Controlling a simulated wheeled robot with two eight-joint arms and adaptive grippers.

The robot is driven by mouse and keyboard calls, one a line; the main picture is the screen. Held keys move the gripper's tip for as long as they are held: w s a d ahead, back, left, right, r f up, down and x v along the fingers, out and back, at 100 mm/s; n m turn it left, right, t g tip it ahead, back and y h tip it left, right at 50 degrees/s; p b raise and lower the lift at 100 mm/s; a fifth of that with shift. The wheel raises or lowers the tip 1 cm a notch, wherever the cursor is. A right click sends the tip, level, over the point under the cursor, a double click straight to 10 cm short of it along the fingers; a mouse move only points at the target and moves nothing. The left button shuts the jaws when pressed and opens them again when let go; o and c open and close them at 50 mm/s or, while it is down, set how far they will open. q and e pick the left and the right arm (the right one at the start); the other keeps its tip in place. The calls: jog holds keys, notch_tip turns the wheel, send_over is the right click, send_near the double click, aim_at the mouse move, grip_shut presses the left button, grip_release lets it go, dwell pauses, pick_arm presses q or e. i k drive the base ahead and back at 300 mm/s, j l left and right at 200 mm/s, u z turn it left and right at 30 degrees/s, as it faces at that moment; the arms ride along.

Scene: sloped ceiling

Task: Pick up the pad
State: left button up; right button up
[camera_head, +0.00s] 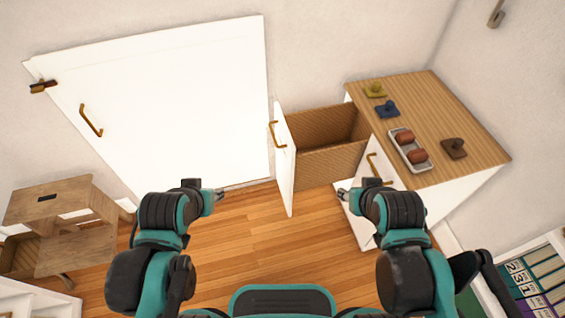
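I cannot tell for sure which thing is the pad. On the wooden cabinet top at the right lie several small flat things with raised knobs: a yellow one (375,90), a blue one (387,109) and a dark brown one (454,148). A light tray (401,143) between them holds two reddish-brown pieces (417,156). My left gripper (217,194) is over the floor at centre left, well away from the cabinet top. My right gripper (345,194) is in front of the cabinet, left of and below its top. The fingers are too small to read, and neither visibly holds anything.
The cabinet (485,140) has an open drawer or compartment (327,140), with a white front (285,165) standing out from it. A white door (175,105) is behind. A wooden step stool (60,215) is at left, and a shelf with books (535,275) at lower right. Floor between my arms is clear.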

aim_at(390, 109)
jog(key=z, duration=4.35)
jog(key=u, duration=0.95)
jog(key=k+u, duration=0.1)
jog(key=u, duration=0.4)
jog(key=l+u, duration=0.1)
jog(key=u, duration=1.3)
jog(key=k+j+u, duration=0.1)
jog(key=u, duration=0.4)
jog(key=i+l+u, duration=0.15)
jog(key=i+l, duration=0.15)
jog(key=i, duration=0.15)
jog(key=i+l+u, duration=0.15)
jog(key=i+l, duration=0.2)
jog(key=i, duration=0.15)
